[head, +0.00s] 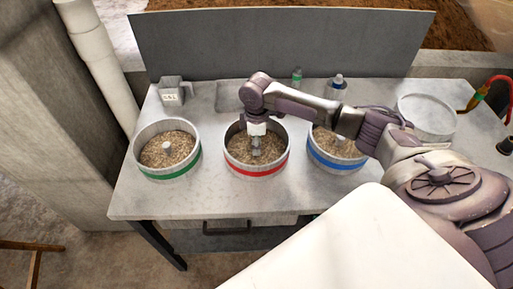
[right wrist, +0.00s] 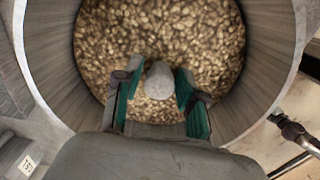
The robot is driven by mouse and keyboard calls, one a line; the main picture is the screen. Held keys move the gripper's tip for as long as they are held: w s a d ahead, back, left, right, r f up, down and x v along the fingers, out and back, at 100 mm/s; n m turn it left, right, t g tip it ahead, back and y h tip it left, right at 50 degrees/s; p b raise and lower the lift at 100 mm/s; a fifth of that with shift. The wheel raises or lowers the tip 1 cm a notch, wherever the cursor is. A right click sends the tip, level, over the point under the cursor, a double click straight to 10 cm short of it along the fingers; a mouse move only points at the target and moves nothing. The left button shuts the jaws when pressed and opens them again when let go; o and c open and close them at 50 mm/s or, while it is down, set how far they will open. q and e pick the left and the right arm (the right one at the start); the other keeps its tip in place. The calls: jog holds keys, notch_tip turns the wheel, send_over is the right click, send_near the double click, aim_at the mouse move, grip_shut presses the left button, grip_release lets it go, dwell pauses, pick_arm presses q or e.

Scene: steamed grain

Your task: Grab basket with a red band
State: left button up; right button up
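The basket with a red band (head: 257,174) stands on the table between the green-banded and blue-banded ones. It is round, grey-walled and filled with tan grain, with a pale knob in the middle. My right gripper (head: 255,150) points down into it. In the right wrist view my right gripper's green-padded fingers (right wrist: 158,92) stand on either side of the knob (right wrist: 158,79), very close to it. I cannot tell whether they touch it. The basket's wall (right wrist: 272,70) surrounds them. My left gripper is in neither view.
A green-banded basket (head: 168,175) stands to the left and a blue-banded basket (head: 332,165), partly behind my right arm, to the right. A small grey box (head: 172,92), two bottles (head: 297,77) (head: 338,84) and a round lid-like thing (head: 427,112) stand behind. The table's front edge is clear.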

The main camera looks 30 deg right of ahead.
grip_shut()
jog(key=shift+w+r, duration=0.1)
jog(key=shift+w, duration=0.05)
